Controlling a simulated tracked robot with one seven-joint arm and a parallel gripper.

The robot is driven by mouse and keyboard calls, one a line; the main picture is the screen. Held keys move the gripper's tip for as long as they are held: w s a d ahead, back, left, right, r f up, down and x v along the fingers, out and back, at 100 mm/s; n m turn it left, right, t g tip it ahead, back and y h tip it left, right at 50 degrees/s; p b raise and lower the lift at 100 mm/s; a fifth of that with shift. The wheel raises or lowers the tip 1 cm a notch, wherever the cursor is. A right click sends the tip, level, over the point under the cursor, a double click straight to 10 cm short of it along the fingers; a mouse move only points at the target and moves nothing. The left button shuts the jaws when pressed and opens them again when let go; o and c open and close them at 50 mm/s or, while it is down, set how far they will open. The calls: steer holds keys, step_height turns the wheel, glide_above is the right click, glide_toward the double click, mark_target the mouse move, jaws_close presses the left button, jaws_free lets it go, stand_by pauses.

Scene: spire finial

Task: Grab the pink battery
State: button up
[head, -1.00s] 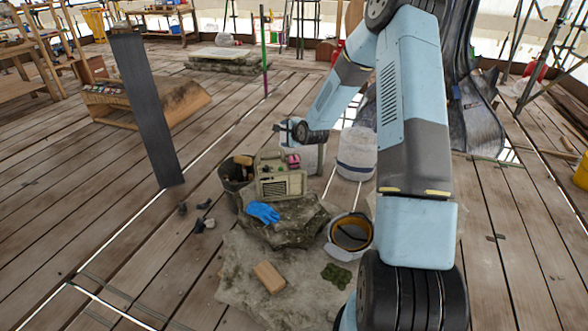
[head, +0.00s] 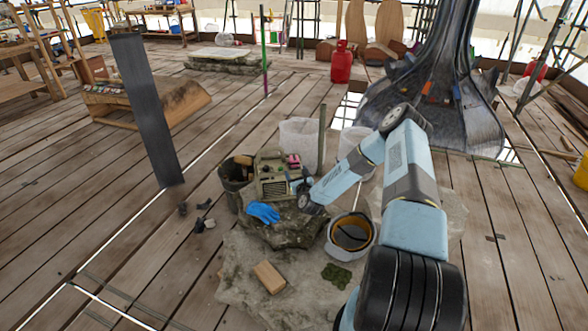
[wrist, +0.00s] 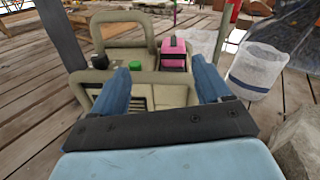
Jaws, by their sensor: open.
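The pink battery (head: 294,160) sits on top of the beige-green box-shaped device (head: 270,178) with a handle and a front grille. In the wrist view the pink battery (wrist: 174,52) stands upright at the back of the device (wrist: 124,31), right of its handle. My gripper (head: 297,184) is at the device's right front. In the wrist view my gripper (wrist: 160,76) is open, its two blue fingers spread apart. The battery shows between and beyond the fingertips, apart from them. Nothing is held.
The device stands on a rock (head: 290,226) with a blue glove (head: 263,212). A dark bucket (head: 234,178) is at its left, white buckets (head: 297,143) behind. A thin post (head: 321,140) rises behind right.

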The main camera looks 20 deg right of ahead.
mark_target(295, 162)
steer(key=w+f+m, duration=0.1)
steer(key=w, duration=0.1)
steer(key=w+d+m+h, duration=0.1)
steer(key=w, duration=0.1)
steer(key=w+f, duration=0.1)
steer(key=w, duration=0.1)
steer(key=shift+w+d+f+m, duration=0.3)
steer(key=shift+d+f+m, duration=0.05)
steer(key=shift+d+m, duration=0.05)
steer(key=shift+w+d+r, duration=0.1)
steer(key=shift+w+d, duration=0.05)
steer(key=shift+w, duration=0.85)
steer(key=shift+w+d+r, duration=0.1)
steer(key=shift+w+d, duration=0.05)
steer(key=shift+w, duration=0.8)
steer(key=shift+w+d+r, duration=0.1)
steer(key=shift+w+d, duration=0.05)
steer(key=shift+w, duration=0.85)
steer(key=shift+c, duration=0.2)
jaws_close()
